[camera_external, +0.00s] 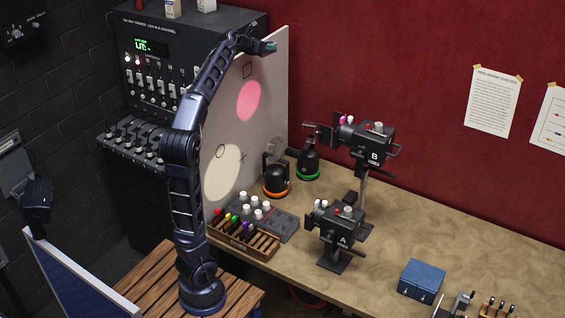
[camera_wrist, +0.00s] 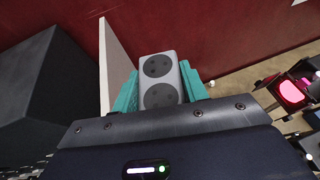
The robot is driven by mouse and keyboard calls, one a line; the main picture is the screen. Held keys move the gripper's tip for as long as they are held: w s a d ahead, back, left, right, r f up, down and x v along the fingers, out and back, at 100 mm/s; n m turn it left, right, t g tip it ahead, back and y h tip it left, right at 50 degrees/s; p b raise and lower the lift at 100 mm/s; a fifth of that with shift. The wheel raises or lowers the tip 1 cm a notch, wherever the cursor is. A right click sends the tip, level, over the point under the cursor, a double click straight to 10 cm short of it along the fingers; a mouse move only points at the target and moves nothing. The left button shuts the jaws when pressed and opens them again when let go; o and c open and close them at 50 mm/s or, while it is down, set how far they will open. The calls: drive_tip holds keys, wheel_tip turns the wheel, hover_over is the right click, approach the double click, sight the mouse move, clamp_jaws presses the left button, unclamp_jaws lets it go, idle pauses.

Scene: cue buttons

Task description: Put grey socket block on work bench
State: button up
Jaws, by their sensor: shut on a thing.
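The grey socket block (camera_wrist: 159,68), with two round dark sockets on its face, sits between the teal fingers of my gripper (camera_wrist: 160,92) in the wrist view. My gripper is shut on it. In the external view my gripper (camera_external: 269,47) is raised high at the top of the white board, well above the bench; the block is too small to make out there. The work bench (camera_external: 440,228) has a tan, worn top and runs along the red wall; part of it shows at the right in the wrist view (camera_wrist: 238,88).
A white board (camera_external: 270,130) with pink and cream light spots stands on the bench's left end. Lamps A (camera_external: 342,228) and B (camera_external: 368,145), a wooden rack (camera_external: 245,243), a grey button box (camera_external: 280,222) and a blue box (camera_external: 421,281) occupy the bench. Bare top lies right of the lamps.

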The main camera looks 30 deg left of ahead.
drive_tip(key=w+d+f+m+g+h, duration=0.1)
drive_tip(key=w+d+f+m+h, duration=0.15)
drive_tip(key=d+f, duration=0.8)
drive_tip(key=w+d+f+m+g+h, duration=0.1)
drive_tip(key=w+d+f+h, duration=0.15)
drive_tip(key=d+f, duration=0.75)
drive_tip(key=s+d+f+m, duration=0.1)
drive_tip(key=d+f, duration=0.1)
drive_tip(key=f, duration=1.5)
drive_tip(key=s+d+f+m+g+h, duration=0.1)
drive_tip(key=d+f, duration=0.2)
drive_tip(key=f, duration=1.5)
drive_tip(key=s+d+f+m, duration=0.1)
drive_tip(key=d+f, duration=0.1)
drive_tip(key=f, duration=1.6)
drive_tip(key=shift+s+d+f+g+h, duration=0.2)
drive_tip(key=shift+s+d+g+h, duration=0.15)
drive_tip(key=shift+s+g+h, duration=0.05)
drive_tip(key=shift+f, duration=0.15)
drive_tip(key=o, duration=1)
drive_tip(key=shift+o, duration=0.2)
